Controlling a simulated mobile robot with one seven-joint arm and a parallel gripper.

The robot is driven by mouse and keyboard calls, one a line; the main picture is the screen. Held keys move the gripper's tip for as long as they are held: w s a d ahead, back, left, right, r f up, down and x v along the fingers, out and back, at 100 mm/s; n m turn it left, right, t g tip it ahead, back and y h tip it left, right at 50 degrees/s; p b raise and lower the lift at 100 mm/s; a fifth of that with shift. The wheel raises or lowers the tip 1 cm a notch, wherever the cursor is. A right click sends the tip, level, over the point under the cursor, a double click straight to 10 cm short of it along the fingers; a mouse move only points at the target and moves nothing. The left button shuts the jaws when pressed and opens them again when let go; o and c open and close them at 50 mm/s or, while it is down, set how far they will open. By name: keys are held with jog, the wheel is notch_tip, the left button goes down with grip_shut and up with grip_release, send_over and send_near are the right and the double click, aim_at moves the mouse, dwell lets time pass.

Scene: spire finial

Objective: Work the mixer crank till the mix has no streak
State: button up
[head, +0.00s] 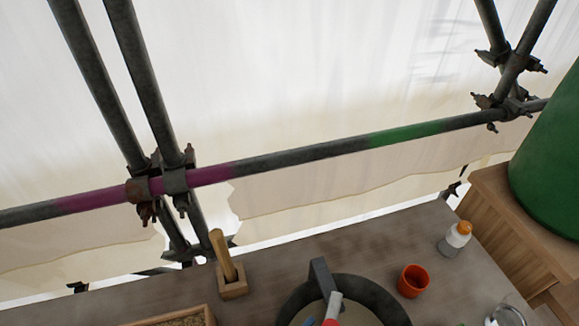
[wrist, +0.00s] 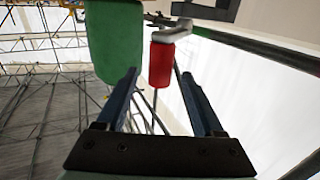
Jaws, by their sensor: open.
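The mixer tub (head: 378,294) stands at the bottom edge of the head view, cut off by the frame. It has a dark round rim and an upright dark bracket (head: 321,276). The pale crank arm (head: 333,304) lies over the tub, with a bit of red grip (head: 330,322) at the frame's edge. Only a sliver of the mix shows, too little to judge streaks. In the wrist view the red crank grip (wrist: 160,64) hangs from a grey arm (wrist: 181,30). My gripper (wrist: 160,76) is open, its blue fingers pointing toward the grip, which appears between and beyond the tips.
On the bench (head: 265,271) are a wooden-handled tool in a block (head: 224,262), an orange cup (head: 413,281), an orange-capped bottle (head: 455,239) and a glass jar (head: 508,316). A green barrel (head: 552,165) stands right on a wooden crate. Scaffold tubes (head: 300,158) run behind.

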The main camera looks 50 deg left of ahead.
jog(key=s+b, duration=0.1)
jog(key=s, duration=0.5)
jog(key=shift+s+d, duration=0.15)
jog(key=shift+s, duration=0.15)
dwell(0.9)
